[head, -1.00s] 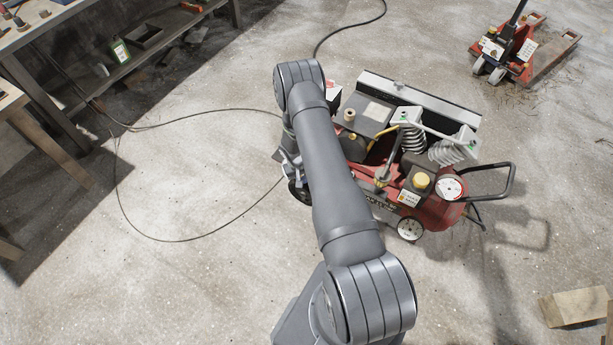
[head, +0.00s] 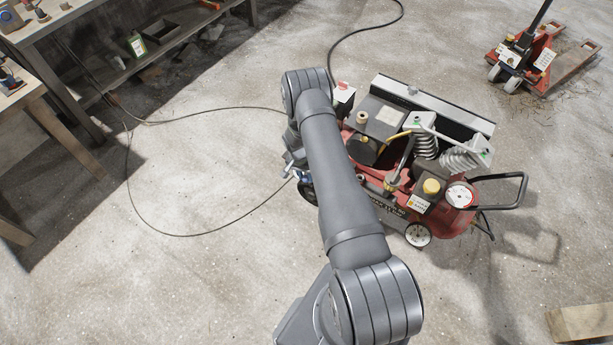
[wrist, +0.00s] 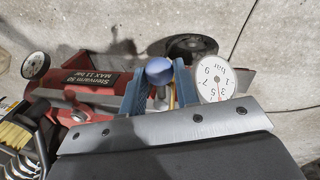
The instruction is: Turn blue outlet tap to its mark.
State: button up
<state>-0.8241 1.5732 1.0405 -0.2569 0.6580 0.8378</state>
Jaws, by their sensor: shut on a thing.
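The red compressor (head: 365,190) stands on the concrete floor, partly behind my arm in the head view. In the wrist view, the blue outlet tap (wrist: 159,70) shows as a rounded blue knob between the two blue fingers of my gripper (wrist: 160,88). My gripper is shut on the tap, with the knob's top standing out above the fingertips. In the head view my gripper (head: 301,174) is a small blue-grey shape at the compressor's left end, mostly hidden by my arm. The tap's mark cannot be made out in either view.
A white pressure gauge (wrist: 215,82) sits close right of my gripper, and a black wheel (wrist: 190,46) lies behind. A dark hose (head: 215,232) loops over the floor at left. A workbench (head: 70,40) stands at upper left. The floor left of the compressor is otherwise clear.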

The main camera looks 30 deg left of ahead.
jog(key=shift+a, duration=0.1)
dwell(0.4)
jog(key=o, duration=1)
jog(key=shift+c, duration=0.2)
jog(key=a+r, duration=0.3)
jog(key=r, duration=1.4)
jog(key=shift+s, duration=0.3)
jog(key=d+f, duration=0.1)
jog(key=f, duration=0.4)
jog(key=d+f, duration=0.1)
jog(key=f, duration=0.5)
jog(key=d+f, duration=0.1)
jog(key=f, duration=0.5)
jog(key=shift+w, duration=0.35)
jog(key=shift+r, duration=0.1)
